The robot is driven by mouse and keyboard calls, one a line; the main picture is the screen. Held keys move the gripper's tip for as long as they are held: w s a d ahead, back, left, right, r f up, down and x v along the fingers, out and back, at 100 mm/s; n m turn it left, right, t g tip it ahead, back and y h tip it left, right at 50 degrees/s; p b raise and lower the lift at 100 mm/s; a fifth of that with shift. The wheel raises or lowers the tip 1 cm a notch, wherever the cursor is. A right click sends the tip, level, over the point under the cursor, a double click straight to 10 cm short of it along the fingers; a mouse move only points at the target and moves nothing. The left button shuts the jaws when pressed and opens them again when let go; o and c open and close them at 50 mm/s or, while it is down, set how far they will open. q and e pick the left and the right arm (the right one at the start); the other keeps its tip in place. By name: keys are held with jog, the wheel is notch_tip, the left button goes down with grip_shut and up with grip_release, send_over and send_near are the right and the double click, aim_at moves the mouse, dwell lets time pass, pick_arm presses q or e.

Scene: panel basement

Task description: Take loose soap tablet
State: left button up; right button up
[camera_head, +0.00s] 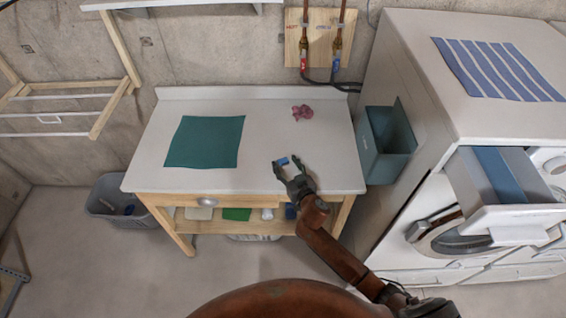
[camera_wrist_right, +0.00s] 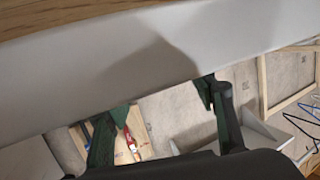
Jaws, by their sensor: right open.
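A small blue block (camera_head: 282,161), which looks like the soap tablet, lies on the white worktop (camera_head: 270,125) near its front right. My right gripper (camera_head: 288,165) is open, with its fingertips beside and just in front of the block. I cannot tell whether they touch it. In the right wrist view the two green fingers of the right gripper (camera_wrist_right: 163,115) stand apart with nothing between them, and the block does not show there. My left gripper is not in view.
A grey basket (camera_head: 118,202) is on the floor at left.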

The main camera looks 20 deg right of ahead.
jog(key=c, duration=1)
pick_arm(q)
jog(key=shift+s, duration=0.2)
pick_arm(e)
jog(key=shift+c, duration=0.2)
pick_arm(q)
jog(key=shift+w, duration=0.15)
pick_arm(e)
jog(key=shift+r, duration=0.15)
